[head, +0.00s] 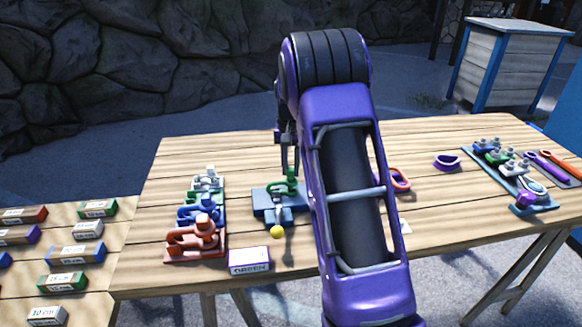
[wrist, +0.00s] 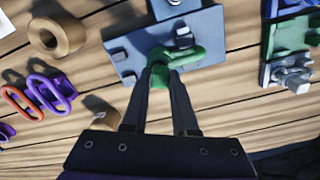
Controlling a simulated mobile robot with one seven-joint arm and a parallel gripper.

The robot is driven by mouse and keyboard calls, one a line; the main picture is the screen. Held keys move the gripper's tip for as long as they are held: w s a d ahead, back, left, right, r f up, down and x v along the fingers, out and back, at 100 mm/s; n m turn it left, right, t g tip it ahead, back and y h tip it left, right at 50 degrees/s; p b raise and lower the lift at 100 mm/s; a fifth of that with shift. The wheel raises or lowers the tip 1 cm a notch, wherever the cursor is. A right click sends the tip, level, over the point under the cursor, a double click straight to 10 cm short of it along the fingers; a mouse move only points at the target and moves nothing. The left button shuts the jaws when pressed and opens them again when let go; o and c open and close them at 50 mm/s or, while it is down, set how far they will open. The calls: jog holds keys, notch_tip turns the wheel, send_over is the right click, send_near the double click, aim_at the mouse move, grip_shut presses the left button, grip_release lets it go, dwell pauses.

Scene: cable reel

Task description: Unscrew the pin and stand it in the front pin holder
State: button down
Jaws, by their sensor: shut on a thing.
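A green shackle (head: 291,184) stands on a blue-grey plate (head: 262,205) near the middle of the table. In the wrist view the shackle's green bow (wrist: 192,56) lies over the plate (wrist: 213,22), beside a grey block (wrist: 184,38). My gripper (wrist: 162,78) reaches down over the plate. Its fingers are shut on a green part at the near end of the shackle, apparently the pin. The fingers hide much of this part, so its thread does not show. I cannot tell which fitting is the front pin holder.
Left of the plate stand red (head: 196,240), blue (head: 200,212) and green-white (head: 207,184) fittings. My arm hides part of the table.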

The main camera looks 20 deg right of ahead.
jog(key=shift+r+m, duration=0.15)
jog(key=shift+m, duration=0.55)
jog(key=shift+r+p, duration=0.4)
jog(key=shift+r, duration=2.5)
jog(key=shift+s, duration=0.1)
